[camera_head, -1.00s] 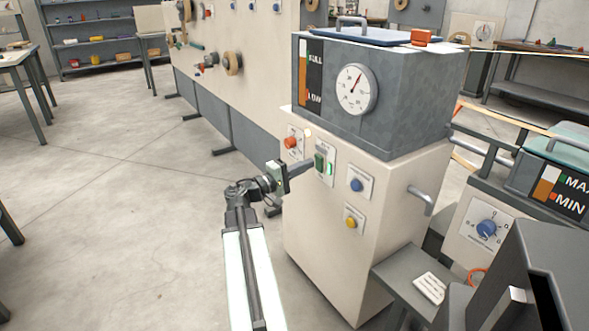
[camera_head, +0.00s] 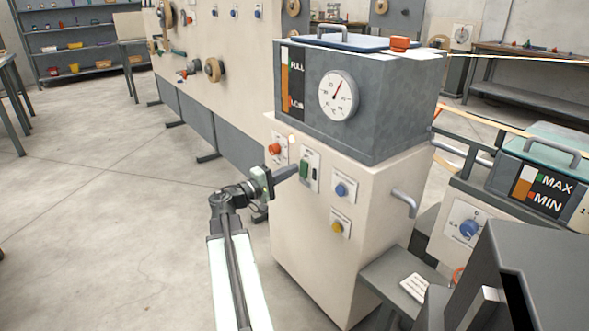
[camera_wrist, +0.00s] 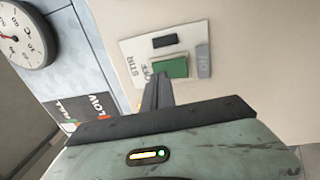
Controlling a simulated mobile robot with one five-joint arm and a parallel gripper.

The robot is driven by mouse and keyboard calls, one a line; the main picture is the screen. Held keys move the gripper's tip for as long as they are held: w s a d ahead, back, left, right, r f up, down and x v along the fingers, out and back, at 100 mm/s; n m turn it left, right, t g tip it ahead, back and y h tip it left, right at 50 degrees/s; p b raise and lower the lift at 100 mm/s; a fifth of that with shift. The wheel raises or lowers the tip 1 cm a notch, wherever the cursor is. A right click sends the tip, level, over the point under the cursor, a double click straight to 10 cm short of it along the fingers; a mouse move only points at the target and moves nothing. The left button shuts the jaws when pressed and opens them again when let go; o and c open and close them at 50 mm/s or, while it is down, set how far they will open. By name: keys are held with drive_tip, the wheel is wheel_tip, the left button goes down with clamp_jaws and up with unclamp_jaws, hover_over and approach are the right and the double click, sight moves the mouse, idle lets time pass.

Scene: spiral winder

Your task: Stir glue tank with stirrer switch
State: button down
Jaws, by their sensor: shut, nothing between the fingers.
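The glue tank (camera_head: 400,110) is a grey box with a round dial and a FULL/LOW gauge, on a cream cabinet (camera_head: 300,240). The stirrer switch (camera_head: 304,170) is a green rocker on a white plate on the cabinet front. In the wrist view the green rocker (camera_wrist: 170,68) sits beside the words STIR and OFF, with a black bar and a grey, unlit indicator (camera_wrist: 203,62) near it. My gripper (camera_head: 292,171) is shut and empty. Its fingertips (camera_wrist: 157,80) are at the edge of the rocker; I cannot tell whether they touch it.
A red knob (camera_head: 274,148), a blue knob (camera_head: 341,190) and a yellow knob (camera_head: 337,228) surround the switch. A handle (camera_head: 404,203) sticks out at the cabinet's right side. A second machine (camera_head: 440,245) stands at right. The floor at left is clear.

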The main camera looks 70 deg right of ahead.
drive_tip(key=r+p+v, duration=0.1)
drive_tip(key=r+v, duration=0.1)
drive_tip(key=v, duration=1)
drive_tip(key=shift+r, duration=0.4)
drive_tip(key=shift+w+a, duration=0.15)
